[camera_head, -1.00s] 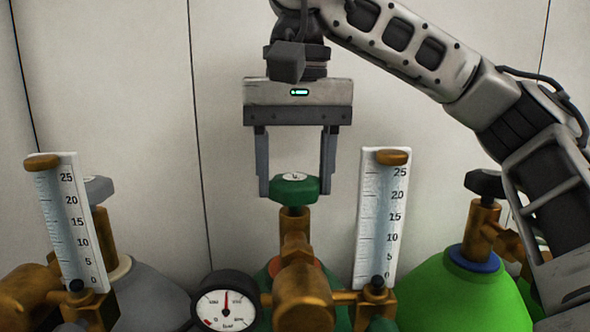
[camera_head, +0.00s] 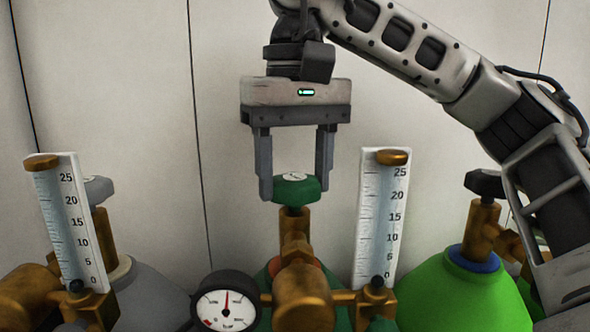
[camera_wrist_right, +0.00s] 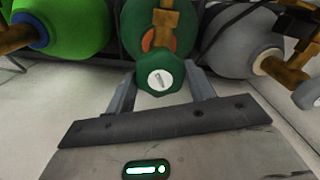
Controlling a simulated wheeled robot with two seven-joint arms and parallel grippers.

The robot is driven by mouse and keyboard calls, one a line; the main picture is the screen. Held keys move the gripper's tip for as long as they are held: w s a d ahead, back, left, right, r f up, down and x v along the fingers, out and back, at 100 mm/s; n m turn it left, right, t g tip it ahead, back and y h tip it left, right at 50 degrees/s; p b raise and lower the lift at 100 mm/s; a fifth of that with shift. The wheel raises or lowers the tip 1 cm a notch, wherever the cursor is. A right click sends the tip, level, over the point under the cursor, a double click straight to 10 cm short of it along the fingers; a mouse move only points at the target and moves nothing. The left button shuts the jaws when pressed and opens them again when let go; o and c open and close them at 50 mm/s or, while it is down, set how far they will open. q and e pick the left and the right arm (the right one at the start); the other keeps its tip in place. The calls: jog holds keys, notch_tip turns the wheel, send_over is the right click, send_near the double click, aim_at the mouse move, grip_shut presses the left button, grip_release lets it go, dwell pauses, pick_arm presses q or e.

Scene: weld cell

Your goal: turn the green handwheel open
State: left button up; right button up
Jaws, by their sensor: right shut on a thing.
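The green handwheel (camera_head: 297,189) sits on top of a brass valve in the middle of the head view. It has a white marked disc on its top. My right gripper (camera_head: 294,190) comes down from above with one finger on each side of the handwheel and is shut on it. The right wrist view shows the handwheel (camera_wrist_right: 160,80) between the two fingers (camera_wrist_right: 162,88). My left gripper is in neither view.
Flow tubes with scales stand to the left (camera_head: 66,225) and right (camera_head: 381,220) of the valve. A round pressure gauge (camera_head: 225,308) is low in front. A grey cylinder (camera_head: 150,300) and a bright green cylinder (camera_head: 462,300) flank it. A pale wall is behind.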

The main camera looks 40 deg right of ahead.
aim_at(298, 177)
jog(key=o, duration=1)
notch_tip(298, 177, up, 16)
jog(key=shift+d, duration=0.15)
dwell(0.7)
